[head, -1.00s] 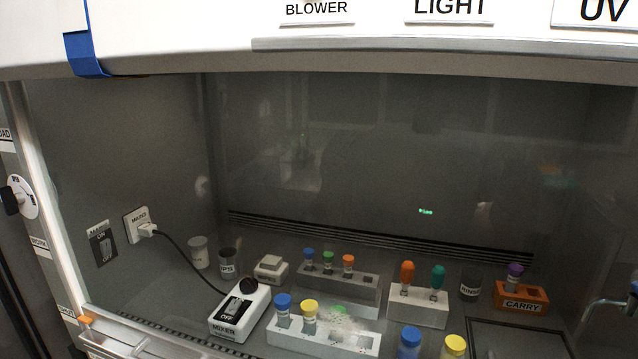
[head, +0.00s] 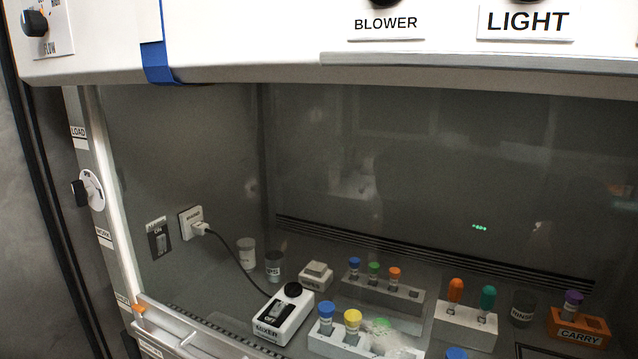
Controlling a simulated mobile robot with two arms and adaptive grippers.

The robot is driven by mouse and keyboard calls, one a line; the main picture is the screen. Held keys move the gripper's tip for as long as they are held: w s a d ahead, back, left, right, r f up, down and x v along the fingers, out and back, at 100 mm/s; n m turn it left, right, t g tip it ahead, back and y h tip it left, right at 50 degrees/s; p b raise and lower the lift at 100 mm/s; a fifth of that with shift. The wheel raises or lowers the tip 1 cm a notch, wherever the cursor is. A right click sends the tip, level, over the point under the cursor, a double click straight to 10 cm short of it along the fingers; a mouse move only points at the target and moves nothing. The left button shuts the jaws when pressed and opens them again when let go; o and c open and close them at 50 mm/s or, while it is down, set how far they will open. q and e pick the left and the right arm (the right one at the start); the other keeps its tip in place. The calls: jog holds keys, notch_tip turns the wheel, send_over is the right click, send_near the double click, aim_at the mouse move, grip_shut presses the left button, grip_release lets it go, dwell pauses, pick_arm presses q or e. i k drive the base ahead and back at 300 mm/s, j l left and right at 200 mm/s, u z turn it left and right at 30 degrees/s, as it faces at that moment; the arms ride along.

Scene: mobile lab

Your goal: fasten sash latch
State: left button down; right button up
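The hood's clear glass sash (head: 330,180) covers the front opening, and things inside show through it. Its pale bottom rail (head: 165,328) with a bar handle shows at lower left. A small orange pointer (head: 138,308) sits at the rail's left end, beside a label on the frame post. On that post, a black knob on a round white plate (head: 91,190) sits between the LOAD and WORK labels; it looks like the latch, and its setting is too small to read. Neither of my grippers is in view.
Behind the glass are a MIXER box (head: 283,318) with a cord to a wall socket (head: 191,223), several tube racks and an orange CARRY rack (head: 579,331). A FLOW knob (head: 35,22) is at upper left. Blue tape (head: 157,62) hangs on the header.

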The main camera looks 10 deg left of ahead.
aim_at(82, 193)
jog(key=u, duration=1.5)
